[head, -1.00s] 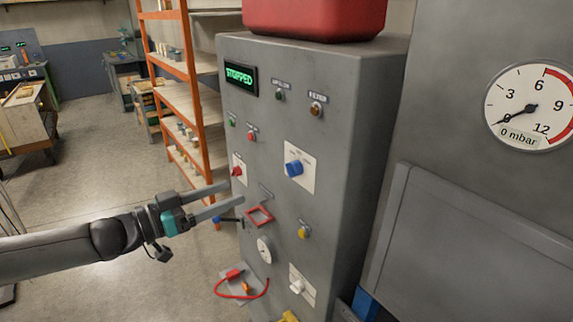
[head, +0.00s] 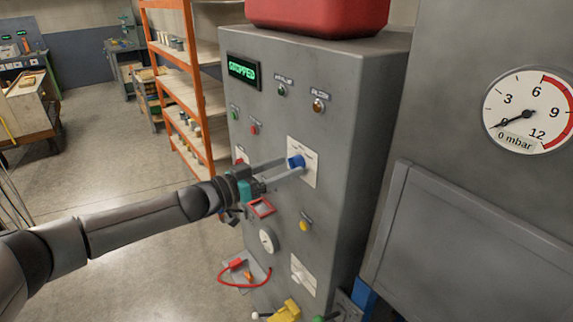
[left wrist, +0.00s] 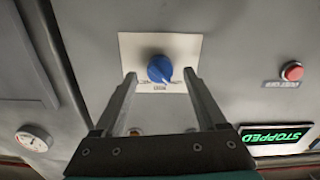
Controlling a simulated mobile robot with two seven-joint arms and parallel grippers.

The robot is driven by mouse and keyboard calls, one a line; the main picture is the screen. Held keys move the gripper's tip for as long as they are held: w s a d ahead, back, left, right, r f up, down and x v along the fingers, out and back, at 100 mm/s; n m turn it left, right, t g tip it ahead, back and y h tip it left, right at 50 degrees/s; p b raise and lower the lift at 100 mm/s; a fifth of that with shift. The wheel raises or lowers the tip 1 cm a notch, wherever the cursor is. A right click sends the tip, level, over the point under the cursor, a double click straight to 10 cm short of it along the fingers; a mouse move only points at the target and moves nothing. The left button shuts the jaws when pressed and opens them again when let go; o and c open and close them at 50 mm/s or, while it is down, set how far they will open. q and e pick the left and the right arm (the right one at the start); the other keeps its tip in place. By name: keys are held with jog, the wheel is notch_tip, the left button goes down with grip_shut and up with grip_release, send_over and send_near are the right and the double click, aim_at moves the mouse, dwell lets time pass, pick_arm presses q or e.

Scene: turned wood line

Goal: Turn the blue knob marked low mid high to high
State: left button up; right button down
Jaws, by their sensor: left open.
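The blue knob (head: 296,161) sits on a white plate (head: 311,172) on the front of the grey cabinet. In the left wrist view the blue knob (left wrist: 160,69) shows just beyond and between the fingertips, on its white plate (left wrist: 205,45). The plate's lettering is too small to read. My left gripper (head: 294,168) is open with its fingers pointing at the knob; it also shows in the left wrist view (left wrist: 160,75). Whether the fingers touch the knob I cannot tell. My right gripper is not in view.
A display (head: 243,71) reads STOPPED. An orange shelf rack (head: 190,80) stands to the left.

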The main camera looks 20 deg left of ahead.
pick_arm(q)
jog(key=shift+w+d, duration=0.35)
jog(key=shift+w, duration=0.1)
jog(key=shift+c, duration=0.4)
grip_shut()
